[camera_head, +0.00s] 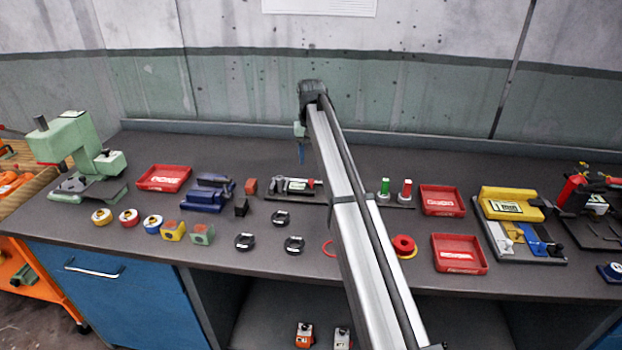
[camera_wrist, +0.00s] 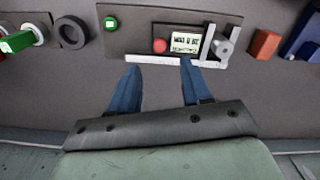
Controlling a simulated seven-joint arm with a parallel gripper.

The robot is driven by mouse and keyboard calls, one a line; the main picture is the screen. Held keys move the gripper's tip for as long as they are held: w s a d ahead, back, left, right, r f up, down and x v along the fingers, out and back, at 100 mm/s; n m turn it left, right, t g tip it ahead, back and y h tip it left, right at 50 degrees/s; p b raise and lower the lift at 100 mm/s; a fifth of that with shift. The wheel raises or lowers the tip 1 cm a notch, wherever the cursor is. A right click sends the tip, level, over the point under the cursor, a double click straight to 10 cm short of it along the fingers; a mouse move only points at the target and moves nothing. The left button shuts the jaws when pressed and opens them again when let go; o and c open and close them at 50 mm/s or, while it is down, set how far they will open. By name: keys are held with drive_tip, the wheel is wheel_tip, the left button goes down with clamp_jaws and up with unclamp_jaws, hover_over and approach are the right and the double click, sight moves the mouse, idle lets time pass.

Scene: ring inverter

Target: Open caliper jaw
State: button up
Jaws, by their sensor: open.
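The caliper (camera_head: 297,186) lies on a dark board on the bench, left of the arm in the head view. In the wrist view the caliper's display (camera_wrist: 187,43) faces up, with its pale beam (camera_wrist: 150,60) running left and its jaws (camera_wrist: 213,45) at the right. A red round knob (camera_wrist: 160,45) sits beside the display. My gripper (camera_wrist: 157,66) is open and empty, its two blue fingers apart and pointing toward the beam. In the wrist view, the right fingertip overlaps the beam below the display; contact cannot be told. In the head view, a blue finger (camera_head: 301,155) shows above the bench behind the caliper.
In the wrist view, a red block (camera_wrist: 265,44) and a blue vise (camera_wrist: 304,36) lie right of the caliper; a dark ring (camera_wrist: 72,32) lies left. In the head view, red trays (camera_head: 441,201) and a yellow device (camera_head: 511,203) stand right. Several small parts lie in front.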

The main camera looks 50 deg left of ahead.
sight(312, 180)
wheel_tip(312, 180, down, 9)
drive_tip(key=shift+r, duration=0.2)
drive_tip(key=shift+c, duration=0.2)
clamp_jaws()
idle(0.5)
drive_tip(key=shift+w, duration=0.1)
